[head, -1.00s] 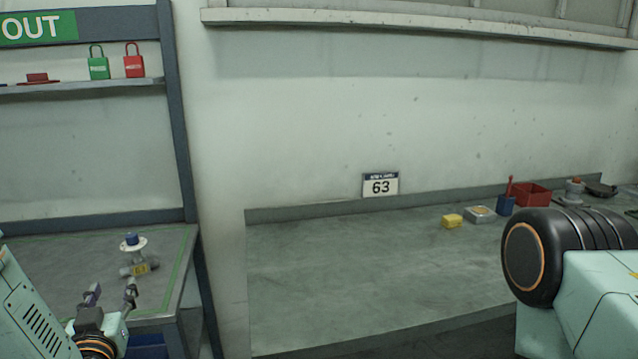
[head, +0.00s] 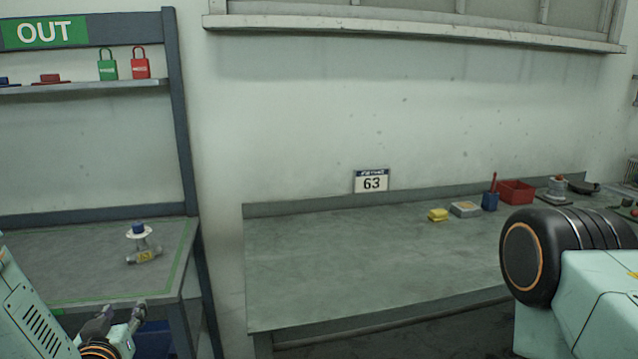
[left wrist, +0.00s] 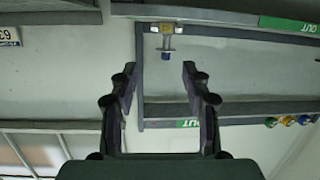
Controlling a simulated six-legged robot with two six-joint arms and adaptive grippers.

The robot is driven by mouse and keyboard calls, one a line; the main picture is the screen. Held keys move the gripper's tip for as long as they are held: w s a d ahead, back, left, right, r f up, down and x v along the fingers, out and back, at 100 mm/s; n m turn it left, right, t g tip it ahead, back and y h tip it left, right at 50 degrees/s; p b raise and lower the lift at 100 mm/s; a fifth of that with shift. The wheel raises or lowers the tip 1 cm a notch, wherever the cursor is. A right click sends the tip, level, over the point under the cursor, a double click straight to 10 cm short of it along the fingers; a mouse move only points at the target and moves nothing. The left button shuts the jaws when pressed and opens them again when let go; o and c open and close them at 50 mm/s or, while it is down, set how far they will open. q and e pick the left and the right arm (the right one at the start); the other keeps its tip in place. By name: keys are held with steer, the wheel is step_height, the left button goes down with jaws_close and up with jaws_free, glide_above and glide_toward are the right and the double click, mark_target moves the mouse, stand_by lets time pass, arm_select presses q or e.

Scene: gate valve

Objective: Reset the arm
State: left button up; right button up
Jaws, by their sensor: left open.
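My left gripper (head: 122,318) is at the lower left of the head view, in front of the near edge of the left bench. It is open and empty. In the left wrist view its two fingers (left wrist: 160,90) stand wide apart with nothing between them. The gate valve (head: 143,254), with a blue cap and white flange, stands on the left bench, beyond the gripper and apart from it. It also shows in the left wrist view (left wrist: 166,42), past the fingertips. My right arm shows at the right of the head view, but its gripper is out of view.
The left bench (head: 60,270) has a green border line and a shelf with green (head: 108,64) and red padlocks (head: 141,63). The right bench (head: 350,270) is mostly clear. A yellow block (head: 438,215), a blue cup (head: 490,201) and a red bin (head: 515,191) stand towards its right.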

arm_select(q)
steer(key=s+d+f+m+g+h+b, duration=0.1)
steer(key=s+d+f+g+h+b, duration=0.1)
steer(key=s+d+f+g, duration=0.6)
steer(key=s+d+f+m+g+h+b, duration=0.1)
steer(key=s+d+f+g+h, duration=0.15)
steer(key=s+f, duration=1.05)
steer(key=s+d+f+m+g+b, duration=0.1)
steer(key=s+f+g, duration=0.1)
steer(key=s+f, duration=0.2)
steer(key=s+d+f+g+b, duration=0.2)
steer(key=s+f, duration=0.1)
steer(key=s, duration=0.6)
steer(key=shift+s+f+m, duration=0.2)
steer(key=shift+f+m, duration=0.15)
steer(key=shift+m, duration=0.05)
steer(key=shift+h, duration=0.25)
